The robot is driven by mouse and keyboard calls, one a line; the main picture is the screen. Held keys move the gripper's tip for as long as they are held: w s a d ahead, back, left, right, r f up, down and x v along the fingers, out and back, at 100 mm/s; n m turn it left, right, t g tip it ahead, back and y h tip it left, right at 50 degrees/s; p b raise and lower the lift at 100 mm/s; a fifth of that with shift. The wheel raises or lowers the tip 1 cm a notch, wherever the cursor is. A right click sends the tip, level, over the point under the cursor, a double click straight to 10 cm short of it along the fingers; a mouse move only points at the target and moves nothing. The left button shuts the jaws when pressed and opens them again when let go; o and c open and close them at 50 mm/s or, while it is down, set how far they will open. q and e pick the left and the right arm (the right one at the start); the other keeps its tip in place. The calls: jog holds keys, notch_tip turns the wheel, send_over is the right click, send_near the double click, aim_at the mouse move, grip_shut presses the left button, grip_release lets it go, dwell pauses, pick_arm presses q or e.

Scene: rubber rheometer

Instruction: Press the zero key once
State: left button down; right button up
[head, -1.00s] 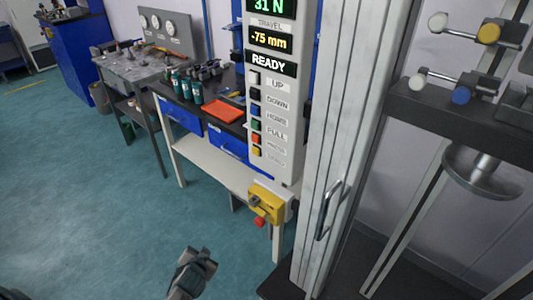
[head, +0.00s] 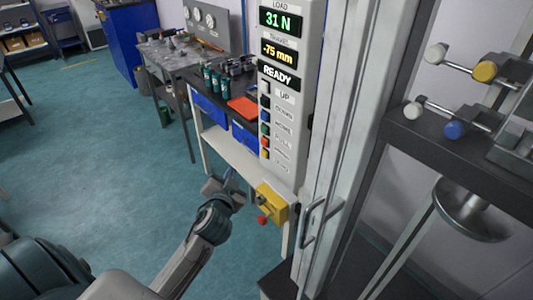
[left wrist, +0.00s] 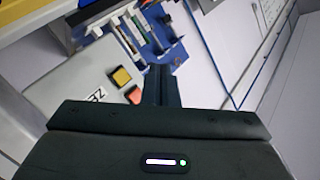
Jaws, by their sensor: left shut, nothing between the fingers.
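The white control panel (head: 290,100) bears a column of coloured keys with labels beside them. The zero key (head: 264,154) looks like the lowest, yellow one; its label is too blurred to read in the head view. In the left wrist view, a yellow key (left wrist: 121,76) sits near a label reading "ZE", with a red key (left wrist: 133,95) beside it. My left gripper (head: 228,175) is shut and empty, below and left of the keys. Its closed fingers (left wrist: 161,72) show right of the yellow key in the wrist view, apparently not touching it. My right gripper is not in view.
A yellow switch box (head: 270,203) with a red knob (head: 262,220) hangs below the panel, close to my left gripper. A bench (head: 228,148) with blue drawers stands behind. A pale machine column (head: 345,130) rises to the right. Open floor lies left.

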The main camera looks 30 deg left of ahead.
aim_at(264, 154)
pick_arm(q)
jog(key=w+d, duration=0.3)
jog(key=w, duration=0.5)
jog(key=shift+d, duration=0.15)
jog(key=shift+w, duration=0.2)
dwell(2.1)
jog(key=shift+w+d, duration=0.2)
jog(key=shift+w, duration=0.05)
jog(key=shift+w+d, duration=0.15)
jog(key=shift+w, duration=0.25)
dwell(0.7)
jog(key=shift+s, duration=0.1)
jog(key=shift+s+a, duration=0.35)
jog(key=shift+s, duration=0.35)
